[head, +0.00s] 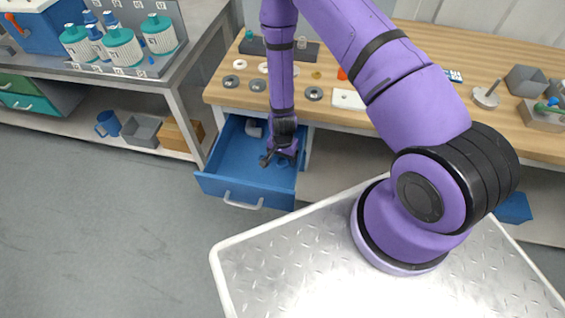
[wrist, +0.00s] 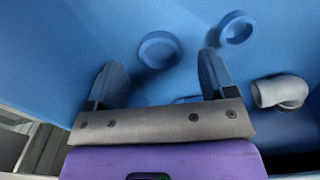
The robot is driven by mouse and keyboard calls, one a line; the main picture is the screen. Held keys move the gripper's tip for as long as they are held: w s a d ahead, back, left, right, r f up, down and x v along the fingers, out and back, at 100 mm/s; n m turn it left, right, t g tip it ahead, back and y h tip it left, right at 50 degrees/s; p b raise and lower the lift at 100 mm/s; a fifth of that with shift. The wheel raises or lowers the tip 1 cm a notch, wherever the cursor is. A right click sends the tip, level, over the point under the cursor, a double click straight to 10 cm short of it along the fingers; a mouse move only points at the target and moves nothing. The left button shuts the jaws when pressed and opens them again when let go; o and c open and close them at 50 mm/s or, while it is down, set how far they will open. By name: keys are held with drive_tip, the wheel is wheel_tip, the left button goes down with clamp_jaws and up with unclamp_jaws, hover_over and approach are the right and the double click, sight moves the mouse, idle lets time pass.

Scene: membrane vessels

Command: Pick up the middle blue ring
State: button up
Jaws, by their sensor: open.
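My gripper (head: 278,160) reaches down into the open blue drawer (head: 225,185) under the wooden bench. In the wrist view my gripper (wrist: 160,65) is open, its two fingers apart with nothing held. One blue ring (wrist: 143,50) lies on the drawer floor, in line with the gap between the fingertips and seemingly beyond them. A second blue ring (wrist: 222,30) lies beyond the right finger. A small blue piece (wrist: 187,99) shows just past the gripper's palm, mostly hidden; I cannot tell whether it is a third ring.
A grey pipe elbow (wrist: 280,92) lies in the drawer to the right of the fingers. The drawer walls stand close around the gripper. The bench top (head: 330,75) above carries several washers and a white plate (head: 348,99). A shelf unit with bottles stands at left.

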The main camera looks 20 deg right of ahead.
drive_tip(key=shift+f, duration=1.05)
drive_tip(key=c, duration=1)
drive_tip(key=shift+r, duration=0.1)
